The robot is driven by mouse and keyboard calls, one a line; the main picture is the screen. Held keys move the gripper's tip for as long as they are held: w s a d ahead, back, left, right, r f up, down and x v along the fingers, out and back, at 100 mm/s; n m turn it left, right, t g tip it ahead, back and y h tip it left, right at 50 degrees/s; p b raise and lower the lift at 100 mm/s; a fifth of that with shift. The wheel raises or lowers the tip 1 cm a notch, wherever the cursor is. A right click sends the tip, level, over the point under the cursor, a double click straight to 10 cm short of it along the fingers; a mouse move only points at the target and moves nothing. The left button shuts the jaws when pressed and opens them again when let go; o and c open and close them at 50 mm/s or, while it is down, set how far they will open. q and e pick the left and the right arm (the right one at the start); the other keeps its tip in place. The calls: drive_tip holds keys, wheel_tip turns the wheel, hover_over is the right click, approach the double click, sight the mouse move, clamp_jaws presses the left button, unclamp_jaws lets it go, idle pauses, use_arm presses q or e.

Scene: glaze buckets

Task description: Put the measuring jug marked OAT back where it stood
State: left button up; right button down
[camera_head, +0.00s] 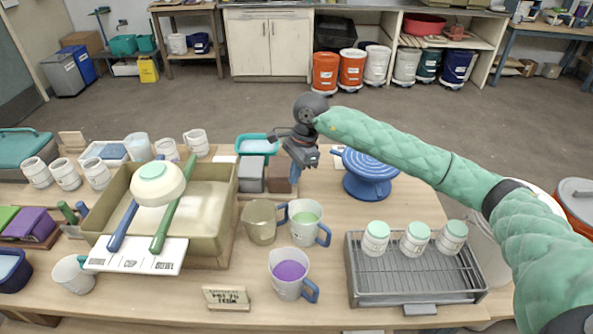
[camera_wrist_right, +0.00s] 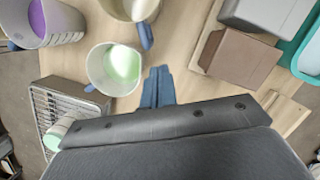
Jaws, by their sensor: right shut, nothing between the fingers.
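A jug with pale green liquid (camera_head: 307,223) and a blue handle stands upright at mid-table; the right wrist view also shows it (camera_wrist_right: 118,66). A jug with purple liquid (camera_head: 288,273) stands in front of it. An olive-beige jug (camera_head: 260,222) stands to its left. I cannot read OAT on any of them. My right gripper (camera_head: 296,172) is shut and empty, pointing down behind the green-liquid jug; its blue fingers (camera_wrist_right: 158,86) are apart from that jug in the wrist view. My left gripper is not in view.
A wire-topped tray (camera_head: 415,283) bears lidded pots at the right. A blue turntable (camera_head: 368,178) stands behind. A large basin (camera_head: 220,210) with tools across it is at the left. Grey and brown blocks (camera_head: 251,175) lie behind the jugs. A lettered card (camera_head: 227,298) stands in front.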

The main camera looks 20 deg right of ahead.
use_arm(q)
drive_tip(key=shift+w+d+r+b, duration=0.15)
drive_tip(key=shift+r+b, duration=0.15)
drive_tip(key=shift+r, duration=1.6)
use_arm(e)
drive_tip(key=shift+v, duration=1.25)
drive_tip(key=shift+a, duration=0.1)
